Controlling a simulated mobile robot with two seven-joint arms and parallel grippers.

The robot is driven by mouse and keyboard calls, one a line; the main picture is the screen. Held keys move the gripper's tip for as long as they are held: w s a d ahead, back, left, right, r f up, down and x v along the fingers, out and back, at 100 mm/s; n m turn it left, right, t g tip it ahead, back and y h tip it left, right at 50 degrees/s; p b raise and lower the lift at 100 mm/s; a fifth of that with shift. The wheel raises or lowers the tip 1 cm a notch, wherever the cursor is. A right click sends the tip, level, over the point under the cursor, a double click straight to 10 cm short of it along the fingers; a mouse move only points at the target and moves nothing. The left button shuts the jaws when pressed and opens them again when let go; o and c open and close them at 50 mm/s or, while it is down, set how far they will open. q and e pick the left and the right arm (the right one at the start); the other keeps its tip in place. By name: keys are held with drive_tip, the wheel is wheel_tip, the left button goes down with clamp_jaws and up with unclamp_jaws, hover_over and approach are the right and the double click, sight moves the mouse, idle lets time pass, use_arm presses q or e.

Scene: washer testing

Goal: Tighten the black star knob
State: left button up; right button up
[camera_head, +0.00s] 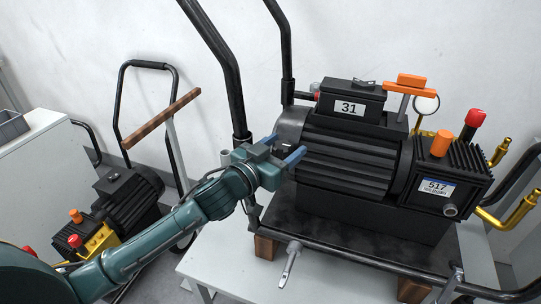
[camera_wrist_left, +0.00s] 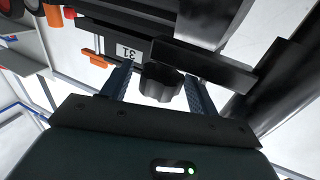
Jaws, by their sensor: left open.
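The black star knob (camera_wrist_left: 160,82) shows in the left wrist view as a dark lobed knob. It sits between the two blue-grey fingers of my left gripper (camera_wrist_left: 158,90), which is open around it. Whether a finger touches the knob I cannot tell. In the head view my left gripper (camera_head: 283,152) is at the left end of the black finned pump motor (camera_head: 345,150), near the black frame tube. There the knob is mostly hidden by the gripper. My right gripper is not in view.
The pump stands on a black cart plate (camera_head: 330,238) with wooden blocks under it. Black tube handles (camera_head: 215,60) rise behind my gripper. A grey lever (camera_head: 290,263) hangs at the plate's front. A second pump cart (camera_head: 128,205) stands at the left. The wall behind is clear.

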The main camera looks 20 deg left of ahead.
use_arm(q)
drive_tip(key=v, duration=1.3)
drive_tip(key=shift+b, duration=0.45)
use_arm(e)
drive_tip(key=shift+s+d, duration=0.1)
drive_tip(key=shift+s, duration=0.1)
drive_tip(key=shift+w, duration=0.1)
use_arm(q)
drive_tip(key=s+d+f+n+g+y+p, duration=0.1)
drive_tip(key=s+d+f+g+y+p, duration=0.2)
drive_tip(key=s+f+p, duration=0.8)
wheel_tip(320, 180, down, 5)
drive_tip(key=s+d+g, duration=0.2)
drive_tip(key=g, duration=0.1)
drive_tip(key=shift+d, duration=0.2)
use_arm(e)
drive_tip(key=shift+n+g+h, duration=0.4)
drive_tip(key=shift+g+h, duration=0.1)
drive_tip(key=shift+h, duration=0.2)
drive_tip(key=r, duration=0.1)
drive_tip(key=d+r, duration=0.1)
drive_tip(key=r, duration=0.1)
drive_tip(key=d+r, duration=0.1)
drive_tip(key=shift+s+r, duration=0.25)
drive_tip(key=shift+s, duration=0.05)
